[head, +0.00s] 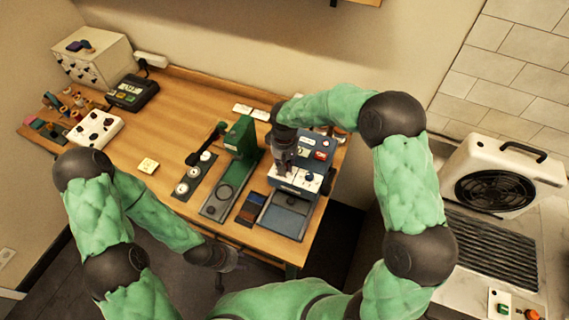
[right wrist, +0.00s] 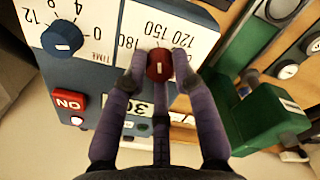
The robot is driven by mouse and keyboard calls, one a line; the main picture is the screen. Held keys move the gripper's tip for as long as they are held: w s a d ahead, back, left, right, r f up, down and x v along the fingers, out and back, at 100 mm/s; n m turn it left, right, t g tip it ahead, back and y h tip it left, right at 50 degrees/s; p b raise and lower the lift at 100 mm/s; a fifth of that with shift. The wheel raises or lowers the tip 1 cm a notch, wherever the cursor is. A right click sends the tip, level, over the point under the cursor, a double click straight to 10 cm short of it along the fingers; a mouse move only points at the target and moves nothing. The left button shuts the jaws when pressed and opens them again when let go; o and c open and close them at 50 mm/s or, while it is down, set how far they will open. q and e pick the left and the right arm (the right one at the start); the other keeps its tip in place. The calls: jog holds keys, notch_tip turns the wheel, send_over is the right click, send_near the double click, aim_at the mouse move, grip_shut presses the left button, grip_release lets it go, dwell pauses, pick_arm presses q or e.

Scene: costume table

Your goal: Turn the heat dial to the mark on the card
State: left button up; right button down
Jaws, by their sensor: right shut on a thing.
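The heat dial (right wrist: 160,66) is a dark red knob with a white pointer line, on a white scale printed 120, 150 and 180. My right gripper (right wrist: 152,76) is shut on it, with fingers on either side. In the head view my right gripper (head: 285,165) reaches down onto the blue press machine (head: 289,211).
The blue TIME dial (right wrist: 62,38), a red ON switch (right wrist: 68,102) and a partly covered display (right wrist: 140,108) are near the heat dial. A green press (head: 240,137) stands left of the machine. The table (head: 190,110) is clear around the yellow card.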

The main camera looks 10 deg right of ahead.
jog(key=n, duration=0.5)
jog(key=shift+n, duration=0.3)
jog(key=n+p, duration=0.1)
jog(key=n, duration=0.4)
dwell(0.4)
jog(key=c, duration=1)
grip_release()
notch_tip(320, 180, up, 12)
jog(key=shift+f, duration=0.1)
